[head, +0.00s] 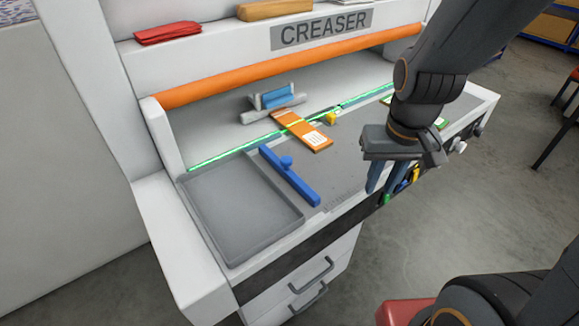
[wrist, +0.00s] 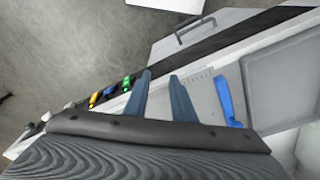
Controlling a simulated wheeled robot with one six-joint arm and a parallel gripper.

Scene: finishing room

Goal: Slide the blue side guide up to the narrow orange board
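The blue side guide (head: 290,176) is a long bar with a round knob, lying on the grey bed of the creaser in the head view. It also shows in the wrist view (wrist: 228,100), right of my fingers. The narrow orange board (head: 302,130) with a white label lies behind and right of the guide, with a gap between them. My gripper (head: 381,178) hangs over the front edge of the machine, right of the guide and the board. Its two blue-grey fingers are apart with nothing between them, as the wrist view shows (wrist: 164,98).
A grey tray (head: 208,225) sits left of the guide. A green light line (head: 232,157) crosses the bed. A blue and grey block (head: 273,101) stands behind the board, and a small yellow piece (head: 331,118) lies beside it. Coloured knobs (wrist: 110,90) line the front edge.

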